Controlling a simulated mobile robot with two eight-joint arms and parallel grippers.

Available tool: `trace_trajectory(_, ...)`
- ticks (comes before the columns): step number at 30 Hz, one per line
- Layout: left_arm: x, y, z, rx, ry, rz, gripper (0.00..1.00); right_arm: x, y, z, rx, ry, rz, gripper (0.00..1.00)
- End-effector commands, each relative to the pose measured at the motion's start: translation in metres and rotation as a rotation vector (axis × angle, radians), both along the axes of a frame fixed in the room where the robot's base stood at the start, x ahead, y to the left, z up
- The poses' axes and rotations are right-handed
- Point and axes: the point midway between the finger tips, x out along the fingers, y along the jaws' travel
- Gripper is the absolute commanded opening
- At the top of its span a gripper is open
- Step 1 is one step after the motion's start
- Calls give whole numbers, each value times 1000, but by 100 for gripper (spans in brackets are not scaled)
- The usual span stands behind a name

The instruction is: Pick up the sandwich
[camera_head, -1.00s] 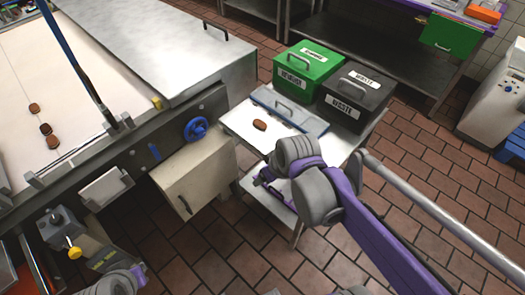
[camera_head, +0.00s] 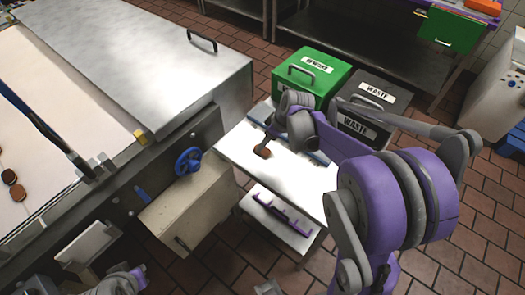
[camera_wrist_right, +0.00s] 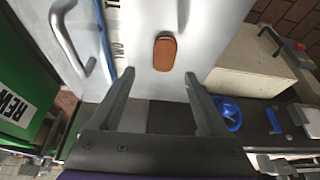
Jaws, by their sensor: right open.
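A small brown sandwich (camera_head: 263,153) lies on the white top of a small table (camera_head: 300,179). In the right wrist view the sandwich (camera_wrist_right: 165,54) is beyond the fingertips, roughly centred between them. My right gripper (camera_wrist_right: 159,76) is open and empty, with its two dark fingers apart. In the head view its arm comes in from the right and the gripper is close to the sandwich, partly hidden by the wrist. Only a piece of what seems to be my left arm shows at the bottom left; its gripper is out of view.
Green (camera_head: 312,75) and dark grey (camera_head: 362,103) lidded bins stand behind the table. A machine with a blue handwheel (camera_head: 188,161) and a cream box (camera_head: 187,208) is on the left. More brown sandwiches (camera_head: 17,192) lie on its pale belt. A purple rack (camera_head: 282,214) is on the lower shelf.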

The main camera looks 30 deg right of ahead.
Motion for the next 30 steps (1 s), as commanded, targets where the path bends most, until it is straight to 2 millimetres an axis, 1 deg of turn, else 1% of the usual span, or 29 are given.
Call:
trace_trajectory(6, 0, 0, 0, 0, 0, 0, 0, 5, 11, -31, -1, 1, 2, 79)
trace_trajectory(9, 0, 0, -1, 0, 1, 0, 0, 9, 12, -41, -1, 1, 1, 79)
trace_trajectory(12, 0, 0, -1, 0, 1, 0, 0, 11, 13, -45, 0, 1, 0, 79)
trace_trajectory(18, 0, 0, -1, 0, 1, 0, 0, 11, 13, -45, 0, 1, 0, 79)
trace_trajectory(20, 0, 0, -1, 0, 1, 0, 0, 11, 13, -45, 0, 0, 0, 68)
trace_trajectory(24, 0, 0, -1, 0, 1, 0, 0, 11, 13, -45, 0, 0, 0, 43)
trace_trajectory(29, 0, 0, -1, 0, 1, 0, 0, 11, 13, -45, 0, 0, 0, 14)
trace_trajectory(30, 0, 0, -1, 0, 1, 0, 0, 11, 13, -45, 0, 0, 0, 7)
